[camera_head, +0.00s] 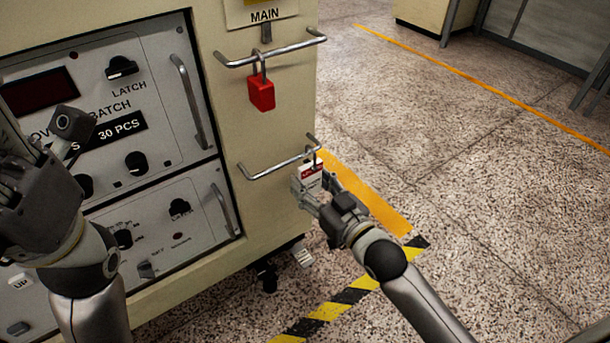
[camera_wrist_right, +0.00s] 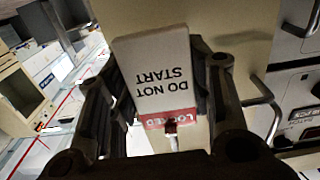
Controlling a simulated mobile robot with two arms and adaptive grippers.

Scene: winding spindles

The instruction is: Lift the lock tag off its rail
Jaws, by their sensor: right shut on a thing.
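The lock tag (camera_head: 311,179) is a small white card with a red band, at the right end of the lower rail (camera_head: 270,170) on the cream cabinet. A dark hook at its top appears to be still around the rail. My right gripper (camera_head: 308,190) is shut on the tag from below. In the right wrist view the tag (camera_wrist_right: 155,75) sits between the two fingers, with "DO NOT START" and "LOCKED" upside down. My left gripper (camera_head: 62,135) is at the left, in front of the control panel, away from the tag; its finger opening is unclear.
A red padlock (camera_head: 261,93) hangs from the upper rail (camera_head: 270,51) under the "MAIN" label. The control panel (camera_head: 110,100) has knobs and handles. The speckled floor (camera_head: 480,190) right of the cabinet is clear, with yellow and black-striped markings.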

